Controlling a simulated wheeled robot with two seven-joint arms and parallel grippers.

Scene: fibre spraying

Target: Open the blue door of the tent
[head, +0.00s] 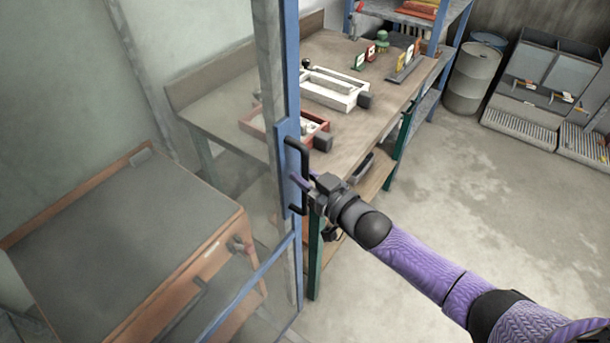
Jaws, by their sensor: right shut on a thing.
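The blue-framed door (290,90) with clear panels stands upright left of the picture's middle. A black bar handle (296,150) is fixed on a blue plate on the door frame. My right gripper (306,192) reaches in from the lower right and is shut on the handle, at its lower part. Its fingertips are partly hidden by the handle and the gripper body. My left gripper is not in view.
Behind the door is a wooden workbench (225,88) with red and white trays. A wooden cabinet (90,235) shows through the panel at left. A grey barrel (473,78) stands at the back right. The concrete floor (490,190) at right is clear.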

